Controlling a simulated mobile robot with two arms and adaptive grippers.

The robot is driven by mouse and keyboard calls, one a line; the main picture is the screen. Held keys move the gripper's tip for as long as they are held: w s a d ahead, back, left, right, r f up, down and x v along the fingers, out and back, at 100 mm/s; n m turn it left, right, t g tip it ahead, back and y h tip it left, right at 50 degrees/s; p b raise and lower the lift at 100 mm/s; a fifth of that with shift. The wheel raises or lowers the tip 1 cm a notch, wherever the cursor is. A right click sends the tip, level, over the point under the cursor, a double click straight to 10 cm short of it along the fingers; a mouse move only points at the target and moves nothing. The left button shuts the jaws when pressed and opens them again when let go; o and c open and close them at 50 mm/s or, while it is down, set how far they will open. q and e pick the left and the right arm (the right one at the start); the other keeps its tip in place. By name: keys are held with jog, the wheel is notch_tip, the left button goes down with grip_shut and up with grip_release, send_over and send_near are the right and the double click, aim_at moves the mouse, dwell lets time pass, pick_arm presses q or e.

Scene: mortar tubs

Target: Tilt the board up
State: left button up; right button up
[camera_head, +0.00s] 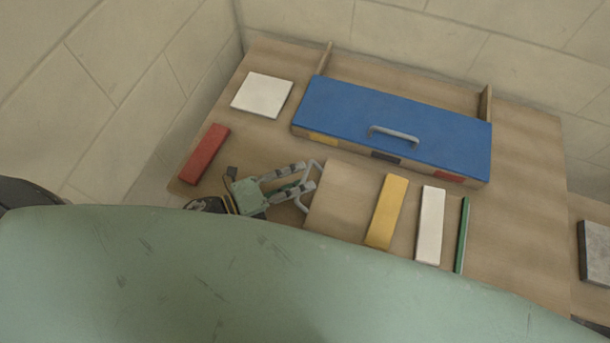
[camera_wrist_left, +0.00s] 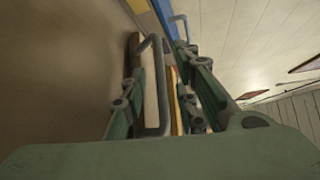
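A light brown board (camera_head: 342,193) lies flat on the table near its middle, with its lower edge hidden behind my green body. A grey bar handle (camera_head: 314,172) sits on the board's left end; it also shows in the left wrist view (camera_wrist_left: 154,82). My left gripper (camera_head: 306,178) is at this handle, pointing right. Its fingers are apart, one on each side of the handle in the left wrist view (camera_wrist_left: 168,95). I cannot tell whether they touch it. My right gripper is not in view.
A blue lid (camera_head: 345,108) with a grey handle covers a box at the back of the brown table (camera_head: 525,215). Yellow (camera_head: 387,210), white (camera_head: 430,225) and green (camera_head: 462,235) strips lie right of the board. A red block (camera_head: 204,154) and white tile (camera_head: 263,95) lie left.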

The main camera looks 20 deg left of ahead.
pick_arm(q)
jog(key=shift+x, duration=1.05)
jog(key=shift+c, duration=0.3)
grip_shut()
